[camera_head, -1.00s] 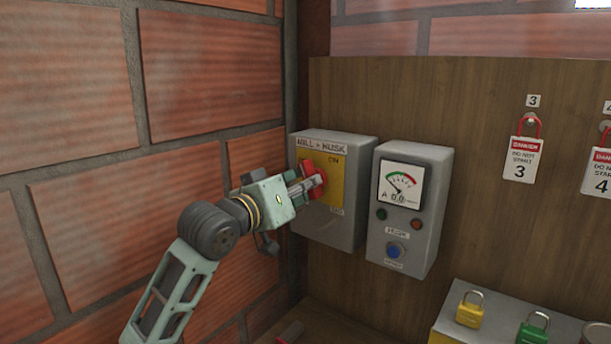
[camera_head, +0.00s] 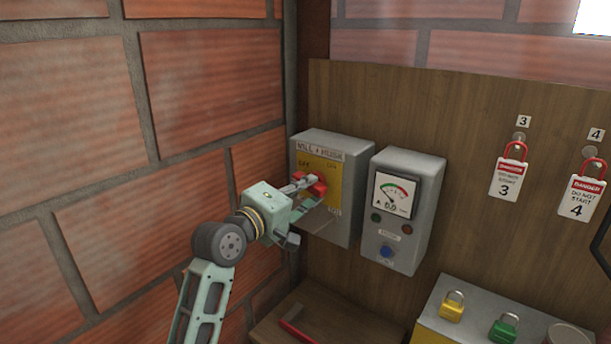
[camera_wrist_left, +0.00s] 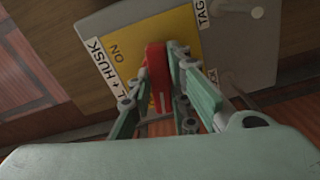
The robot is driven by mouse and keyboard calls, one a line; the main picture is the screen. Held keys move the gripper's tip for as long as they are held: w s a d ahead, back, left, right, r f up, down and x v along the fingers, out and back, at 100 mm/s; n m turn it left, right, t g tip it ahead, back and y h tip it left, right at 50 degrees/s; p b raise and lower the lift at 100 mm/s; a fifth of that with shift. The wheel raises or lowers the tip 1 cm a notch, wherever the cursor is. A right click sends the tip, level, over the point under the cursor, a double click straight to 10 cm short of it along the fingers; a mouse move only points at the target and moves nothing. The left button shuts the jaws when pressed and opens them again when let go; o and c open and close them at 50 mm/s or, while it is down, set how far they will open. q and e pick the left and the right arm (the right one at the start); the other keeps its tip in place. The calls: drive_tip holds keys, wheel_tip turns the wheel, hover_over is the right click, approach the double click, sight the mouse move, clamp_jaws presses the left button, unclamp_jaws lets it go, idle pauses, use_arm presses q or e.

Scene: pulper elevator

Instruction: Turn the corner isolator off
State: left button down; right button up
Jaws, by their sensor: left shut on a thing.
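The corner isolator (camera_head: 352,205) is a grey box at the brick corner, labelled MILL + HUSK. Its yellow plate (camera_head: 328,170) carries OFF at upper left and ON at upper right. A red handle (camera_head: 319,183) sits on the plate. My left gripper (camera_head: 311,190) reaches it from the left and is shut on the handle. In the left wrist view the red handle (camera_wrist_left: 156,75) stands between the fingers, on the yellow plate (camera_wrist_left: 125,52) near the word ON. The fingers partly cover the handle, so its exact angle is hard to tell. My right gripper is not in view.
A grey meter box (camera_head: 405,210) with a blue button is close to the isolator's right. Danger tags 3 (camera_head: 507,180) and 4 (camera_head: 580,196) hang farther right. Yellow (camera_head: 452,309) and green (camera_head: 503,329) padlocks lie on a box below. The brick wall is close on the left.

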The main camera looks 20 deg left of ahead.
use_arm(q)
drive_tip(key=shift+n+p, duration=1)
drive_tip(key=shift+n, duration=0.2)
drive_tip(key=c, duration=1.6)
unclamp_jaws()
drive_tip(key=shift+c, duration=0.2)
drive_tip(key=v, duration=1.2)
